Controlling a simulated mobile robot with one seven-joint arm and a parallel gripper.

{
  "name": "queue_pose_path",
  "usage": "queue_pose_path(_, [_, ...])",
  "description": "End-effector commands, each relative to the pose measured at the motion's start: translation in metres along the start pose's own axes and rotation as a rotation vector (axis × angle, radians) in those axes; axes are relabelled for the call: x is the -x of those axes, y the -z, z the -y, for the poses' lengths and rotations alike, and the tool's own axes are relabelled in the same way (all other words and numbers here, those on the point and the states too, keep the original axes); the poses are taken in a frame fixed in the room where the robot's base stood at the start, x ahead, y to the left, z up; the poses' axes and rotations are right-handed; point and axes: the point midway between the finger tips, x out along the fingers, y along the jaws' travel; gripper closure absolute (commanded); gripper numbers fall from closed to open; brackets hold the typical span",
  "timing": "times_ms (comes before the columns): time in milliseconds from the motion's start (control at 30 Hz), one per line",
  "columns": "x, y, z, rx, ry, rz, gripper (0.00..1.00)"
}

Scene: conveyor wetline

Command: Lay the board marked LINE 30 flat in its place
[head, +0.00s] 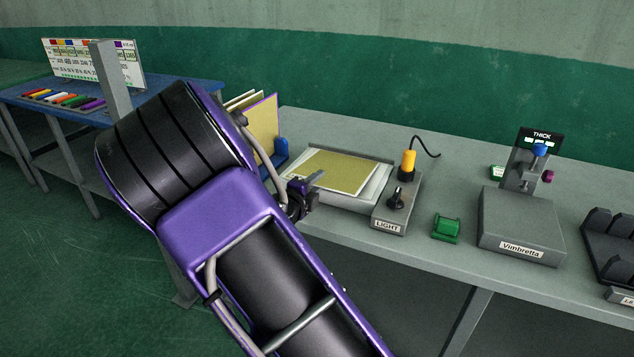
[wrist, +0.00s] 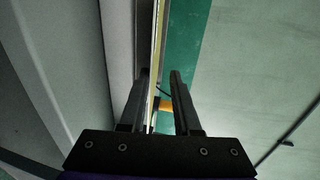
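No LINE 30 marking can be read in either view. A tan board (head: 340,171) lies flat on the white light box (head: 378,190) in the head view. Several more boards stand upright to its left, the front one (head: 265,125) tan with a purple edge, by a blue holder (head: 280,150). My arm hides part of them. In the wrist view my gripper (wrist: 160,75) has its two fingers apart, with a thin pale board edge (wrist: 158,45) between them, nearer the left finger. A gap shows between the edge and the right finger.
A LIGHT control box (head: 391,210) with a yellow-topped part (head: 408,162) stands right of the light box. Further right are a green object (head: 446,228), the THICK gauge (head: 522,225) and a black rack (head: 610,245). A blue table (head: 60,110) with coloured pieces is far left.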

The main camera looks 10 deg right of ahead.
Motion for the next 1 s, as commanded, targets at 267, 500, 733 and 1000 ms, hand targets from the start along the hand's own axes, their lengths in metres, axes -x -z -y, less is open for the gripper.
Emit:
queue_pose_path(267, [-0.003, 0.0, -0.012, 0.0, 0.001, -0.001, 0.7])
queue_pose_path(500, [-0.005, 0.0, -0.021, 0.001, 0.001, -0.001, 0.7])
queue_pose_path(733, [-0.006, 0.0, -0.03, 0.0, 0.001, 0.0, 0.7])
queue_pose_path(1000, [-0.008, 0.0, -0.041, 0.001, 0.0, -0.001, 0.7])
